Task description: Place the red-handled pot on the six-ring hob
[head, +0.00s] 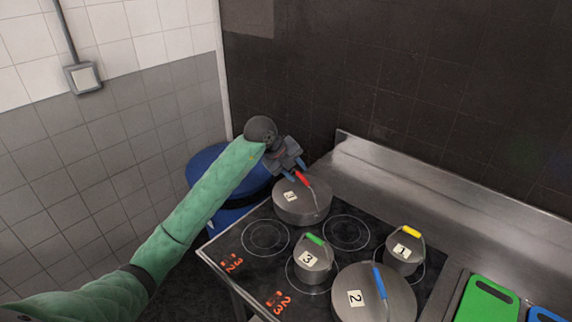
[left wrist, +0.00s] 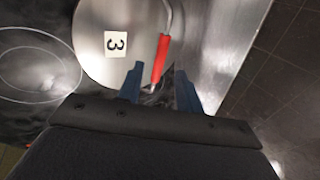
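The red-handled pot (head: 299,207) is a round steel pot with a lid and a white label. It appears to rest at the far left corner of the black hob (head: 234,246), near the steel back strip. Its red handle (head: 303,179) arches over the lid. My left gripper (head: 296,170) is open at the handle's far end. In the left wrist view, the blue fingers of the left gripper (left wrist: 159,74) stand either side of the near end of the red handle (left wrist: 161,58), not closed on it. The pot lid (left wrist: 105,45) fills the upper middle there. My right gripper is out of view.
A green-handled pot (head: 312,262), a yellow-handled pot (head: 404,254) and a large blue-handled pot (head: 388,305) stand on the hob. Two rings at the left and middle are bare. A blue bin (head: 213,161) is behind my left arm. A green board (head: 487,302) lies at right.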

